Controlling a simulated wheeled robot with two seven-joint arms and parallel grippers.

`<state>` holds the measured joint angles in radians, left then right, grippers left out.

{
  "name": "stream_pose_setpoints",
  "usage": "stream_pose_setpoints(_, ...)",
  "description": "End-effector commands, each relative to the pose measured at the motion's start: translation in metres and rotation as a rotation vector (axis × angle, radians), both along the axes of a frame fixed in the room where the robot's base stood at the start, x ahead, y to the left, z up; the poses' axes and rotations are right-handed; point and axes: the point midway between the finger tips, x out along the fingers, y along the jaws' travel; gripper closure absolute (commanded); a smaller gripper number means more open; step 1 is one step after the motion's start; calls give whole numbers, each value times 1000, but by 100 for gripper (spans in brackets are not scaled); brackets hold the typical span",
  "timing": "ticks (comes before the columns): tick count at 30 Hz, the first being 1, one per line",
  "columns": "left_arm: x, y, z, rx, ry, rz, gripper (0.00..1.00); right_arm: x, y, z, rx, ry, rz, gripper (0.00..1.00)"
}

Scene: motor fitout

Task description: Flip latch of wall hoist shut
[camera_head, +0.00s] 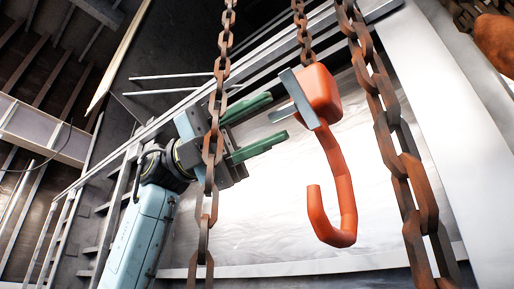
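The orange hoist hook (340,190) hangs from an orange block (318,93) at the picture's upper middle. A grey flat plate, which looks like the latch (298,98), sits at the block's left side and slants down to the right. My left gripper (264,126) comes in from the left with its two green fingers spread apart and nothing between them. The fingertips point right, toward the latch, with a small gap showing in this view; the depth between them is hard to tell. My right gripper does not show.
A rusty chain (211,150) hangs in front of my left gripper's wrist. A thicker rusty chain (400,165) hangs right of the hook. Another chain (302,30) runs up from the block. A pale wall panel (270,215) and grey rails stand behind.

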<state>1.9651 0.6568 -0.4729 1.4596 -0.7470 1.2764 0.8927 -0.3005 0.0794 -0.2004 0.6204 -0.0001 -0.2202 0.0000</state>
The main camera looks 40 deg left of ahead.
Motion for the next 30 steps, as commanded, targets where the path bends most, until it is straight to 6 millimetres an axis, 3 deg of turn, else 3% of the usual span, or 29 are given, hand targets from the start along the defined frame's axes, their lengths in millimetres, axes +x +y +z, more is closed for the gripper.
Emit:
stream_pose_setpoints(1,0,0,0,0,0,0,76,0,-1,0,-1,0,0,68)
stream_pose_setpoints(7,0,0,0,0,0,0,100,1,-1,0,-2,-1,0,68)
stream_pose_setpoints(20,-1,0,-2,-4,-55,0,100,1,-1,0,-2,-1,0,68)
stream_pose_setpoints(30,-4,1,-9,-23,-297,-1,100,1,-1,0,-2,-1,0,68)
